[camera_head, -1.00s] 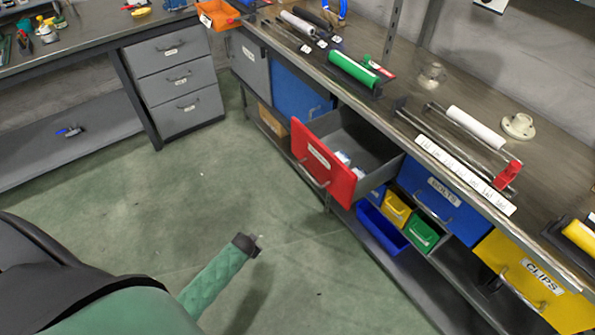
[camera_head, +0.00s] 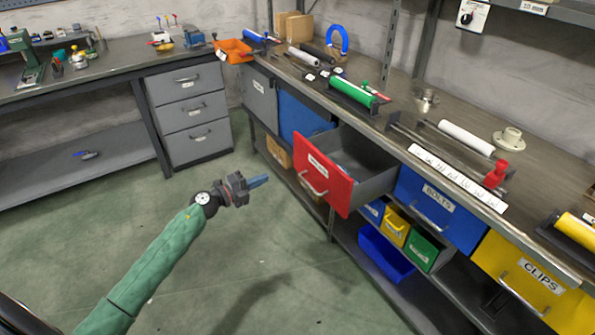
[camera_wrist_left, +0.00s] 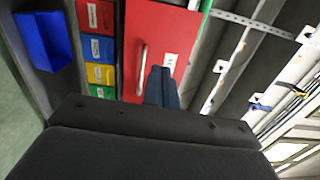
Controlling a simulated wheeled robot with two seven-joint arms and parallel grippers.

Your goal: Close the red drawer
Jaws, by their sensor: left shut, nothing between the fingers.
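The red drawer (camera_head: 325,172) is pulled out from under the workbench, and its grey inside shows from above. Its red front has a metal handle and a white label. My left gripper (camera_head: 259,181) is shut and empty, in front of the red drawer front and apart from it in the head view. In the left wrist view the red front (camera_wrist_left: 178,42) fills the upper middle, with its handle left of my blue fingertips (camera_wrist_left: 161,84). My right gripper is not in view.
A blue drawer (camera_head: 440,208) labelled BOLTS and a yellow one (camera_head: 533,280) labelled CLIPS are right of the red drawer. Small bins and a blue tray (camera_head: 384,254) sit below. The bench top (camera_head: 400,118) holds tools. The green floor in front is clear.

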